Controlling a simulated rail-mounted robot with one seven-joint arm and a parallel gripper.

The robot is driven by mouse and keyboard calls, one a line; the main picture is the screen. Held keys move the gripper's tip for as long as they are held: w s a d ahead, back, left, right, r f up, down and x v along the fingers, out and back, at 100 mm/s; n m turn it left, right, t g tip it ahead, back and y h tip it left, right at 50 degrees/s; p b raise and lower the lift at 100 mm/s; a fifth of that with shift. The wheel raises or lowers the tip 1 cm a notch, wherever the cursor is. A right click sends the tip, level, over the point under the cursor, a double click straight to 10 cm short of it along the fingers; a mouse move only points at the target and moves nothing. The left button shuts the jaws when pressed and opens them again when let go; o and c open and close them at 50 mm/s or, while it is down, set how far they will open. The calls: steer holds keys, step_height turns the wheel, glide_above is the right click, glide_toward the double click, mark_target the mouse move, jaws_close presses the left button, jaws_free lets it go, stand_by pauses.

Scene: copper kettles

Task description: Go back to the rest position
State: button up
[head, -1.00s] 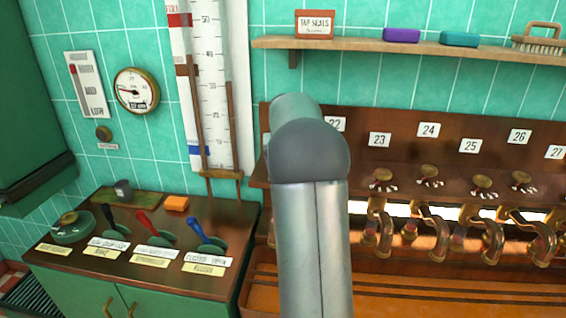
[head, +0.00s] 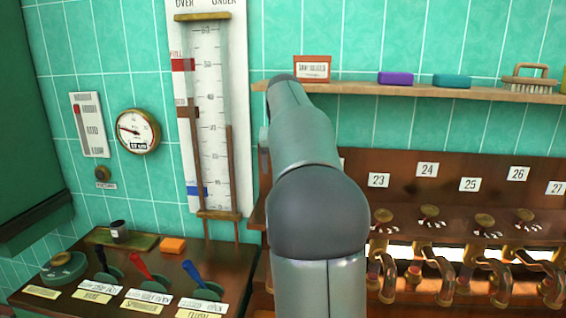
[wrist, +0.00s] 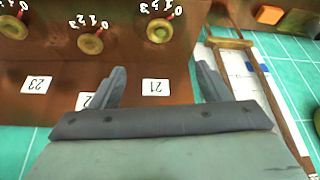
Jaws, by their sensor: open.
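My gripper (wrist: 161,70) shows in the wrist view with its two grey fingers spread apart and nothing between them. It hangs in front of the brown tap panel (wrist: 150,105), near the number 21 label (wrist: 155,86), and that view is upside down. In the head view my grey arm rises through the middle of the picture and hides the gripper and part of the panel. No marker of the rest position is visible.
The tall scale board (head: 213,130) stands left of my arm. A shelf (head: 400,90) with small items runs along the wall at right. Copper taps (head: 440,275) line the panel below. A console with black, red and blue levers (head: 195,275) is at lower left.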

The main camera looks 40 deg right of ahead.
steer(key=shift+s+a+r, duration=0.15)
steer(key=shift+s+r, duration=0.05)
steer(key=shift+r, duration=0.4)
steer(key=shift+a, duration=0.1)
steer(key=s+a+f+n+y, duration=0.1)
steer(key=s+a+f, duration=0.15)
steer(key=a, duration=0.35)
steer(key=s+a+f+n+g, duration=0.1)
steer(key=s+a+f, duration=0.1)
steer(key=a+f, duration=0.3)
steer(key=s+a+f+n+y, duration=0.1)
steer(key=s+a+f, duration=0.2)
steer(key=a, duration=0.4)
steer(key=s+a+f+n+g, duration=0.1)
steer(key=s+a+f+n, duration=0.1)
steer(key=s+a+f, duration=0.4)
steer(key=s+a+f+n+g, duration=0.1)
steer(key=s+a+f+n, duration=0.1)
steer(key=s+a+f, duration=0.5)
steer(key=s+f, duration=0.2)
steer(key=s, duration=0.3)
steer(key=shift+s+a+y, duration=0.15)
steer(key=shift+s+y, duration=0.1)
steer(key=shift+y, duration=0.15)
